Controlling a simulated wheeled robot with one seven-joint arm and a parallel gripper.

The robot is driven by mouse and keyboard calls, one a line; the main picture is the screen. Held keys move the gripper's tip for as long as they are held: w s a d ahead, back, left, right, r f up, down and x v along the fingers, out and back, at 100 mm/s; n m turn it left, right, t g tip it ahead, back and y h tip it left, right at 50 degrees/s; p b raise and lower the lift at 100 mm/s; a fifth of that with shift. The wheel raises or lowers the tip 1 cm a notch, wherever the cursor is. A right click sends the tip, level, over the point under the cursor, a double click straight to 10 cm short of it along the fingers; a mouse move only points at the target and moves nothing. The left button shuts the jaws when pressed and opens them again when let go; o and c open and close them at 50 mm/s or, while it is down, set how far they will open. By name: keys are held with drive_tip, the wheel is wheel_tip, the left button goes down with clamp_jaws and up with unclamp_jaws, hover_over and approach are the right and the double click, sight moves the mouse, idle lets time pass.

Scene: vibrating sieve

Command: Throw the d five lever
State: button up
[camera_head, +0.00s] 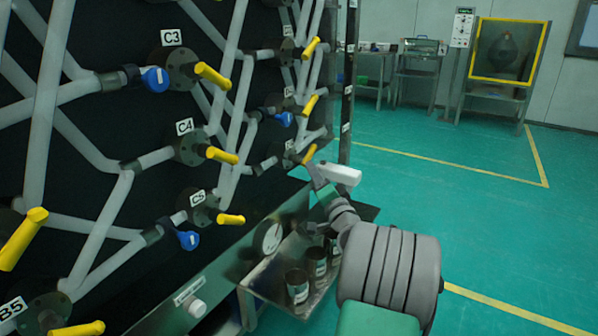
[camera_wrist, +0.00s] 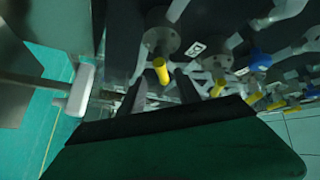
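The right column of the pipe rack has three yellow levers; the lowest one (camera_head: 309,153), beside my gripper, appears to be the D5 lever, but its label is too small to read. In the wrist view a yellow lever (camera_wrist: 161,72) sticks out from a round grey flange (camera_wrist: 162,41), with a label plate beside it. My gripper (camera_wrist: 158,93) shows as two dark fingers set apart, with the lever between their lines. I see no clear contact with it. In the head view my gripper (camera_head: 312,172) is just below the lowest lever, partly hidden by the arm.
Levers C3 (camera_head: 213,76), C4 (camera_head: 222,155) and C5 (camera_head: 231,219) stand to the left, with blue valve handles (camera_head: 188,240) near them. A shelf with dark cans (camera_head: 297,287) lies below. Green floor (camera_head: 450,215) is free at right.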

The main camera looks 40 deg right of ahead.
sight(308, 159)
drive_tip(key=x, duration=0.7)
drive_tip(key=shift+d+r+b, duration=0.15)
drive_tip(key=shift+r+b, duration=0.05)
drive_tip(key=shift+b, duration=0.15)
drive_tip(key=shift+c, duration=0.6)
drive_tip(key=shift+f, duration=0.1)
clamp_jaws()
